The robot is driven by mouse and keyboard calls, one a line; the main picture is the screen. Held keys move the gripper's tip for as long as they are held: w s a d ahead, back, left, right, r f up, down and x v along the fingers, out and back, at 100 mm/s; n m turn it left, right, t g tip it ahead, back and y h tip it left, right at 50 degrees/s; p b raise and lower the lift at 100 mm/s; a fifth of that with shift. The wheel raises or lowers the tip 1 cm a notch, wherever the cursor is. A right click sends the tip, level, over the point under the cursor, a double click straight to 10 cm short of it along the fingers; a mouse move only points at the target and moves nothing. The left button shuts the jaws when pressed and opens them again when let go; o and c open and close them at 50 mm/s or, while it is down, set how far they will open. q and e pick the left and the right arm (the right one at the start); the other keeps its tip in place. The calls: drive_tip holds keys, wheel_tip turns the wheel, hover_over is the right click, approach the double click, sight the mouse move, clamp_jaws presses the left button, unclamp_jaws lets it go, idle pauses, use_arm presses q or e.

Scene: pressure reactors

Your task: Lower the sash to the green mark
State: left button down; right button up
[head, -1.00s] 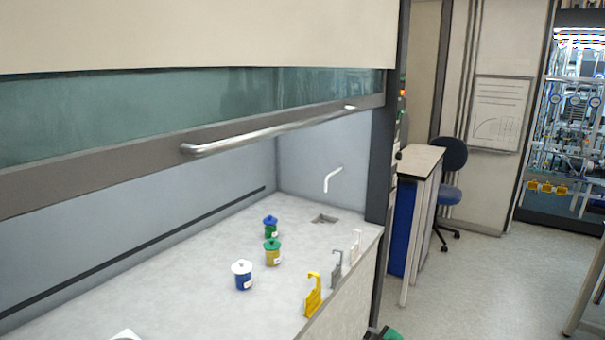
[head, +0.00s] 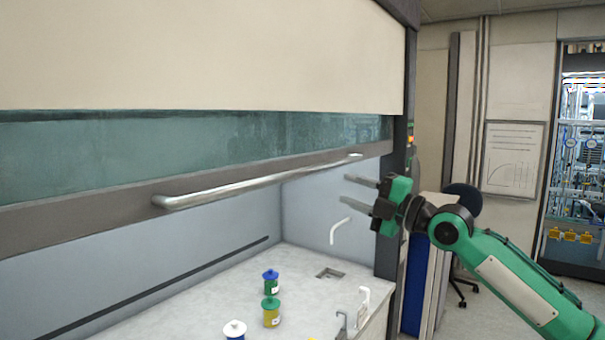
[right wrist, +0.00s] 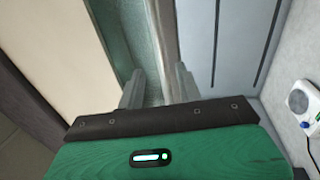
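The sash (head: 90,212) is a teal glass pane with a grey-brown lower frame, partly open above the hood's worktop. A silver bar handle (head: 260,182) runs along its frame. My right gripper (head: 347,193) is open and empty, just below and right of the handle's far right end, apart from it in the head view. In the right wrist view, the handle (right wrist: 164,40) lines up with the gap between the two fingers (right wrist: 159,88); contact cannot be told. I see no green mark. My left gripper is not in view.
Lidded jars, blue-topped (head: 270,282), green-topped (head: 271,312) and white-topped (head: 235,330), stand on the worktop (head: 200,312). A white spout (head: 338,231) is on the hood's inner wall. The dark hood post (head: 388,240) stands close beside my right gripper.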

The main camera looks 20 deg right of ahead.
sight(305, 174)
drive_tip(key=p+x, duration=0.6)
drive_tip(key=x, duration=0.6)
drive_tip(key=shift+w+a+r, duration=0.15)
drive_tip(key=shift+r, duration=0.05)
drive_tip(key=shift+w+a+p, duration=0.25)
drive_tip(key=shift+w+p, duration=0.05)
drive_tip(key=shift+w, duration=0.05)
drive_tip(key=shift+f, duration=0.1)
clamp_jaws()
